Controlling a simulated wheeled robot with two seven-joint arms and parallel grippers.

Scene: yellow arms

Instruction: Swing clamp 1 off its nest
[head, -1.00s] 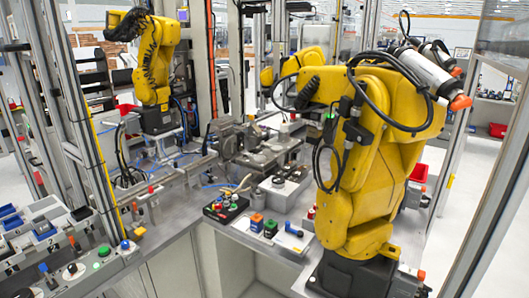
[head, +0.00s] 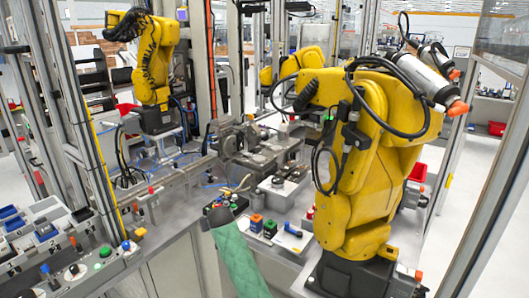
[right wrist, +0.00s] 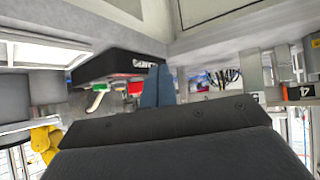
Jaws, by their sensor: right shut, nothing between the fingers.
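My green-sleeved arm enters the head view from the bottom middle. Small posts with coloured tips, possibly clamp handles, stand at the left: a blue-tipped one (head: 47,270) and a red-tipped one (head: 73,241). I cannot tell which thing is clamp 1, nor see its nest clearly. My left gripper is not in view.
A large yellow robot arm (head: 365,150) stands on the right of the bench, and another yellow arm (head: 155,62) at the back left. Upright metal posts and a yellow strip (head: 103,180) border the left.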

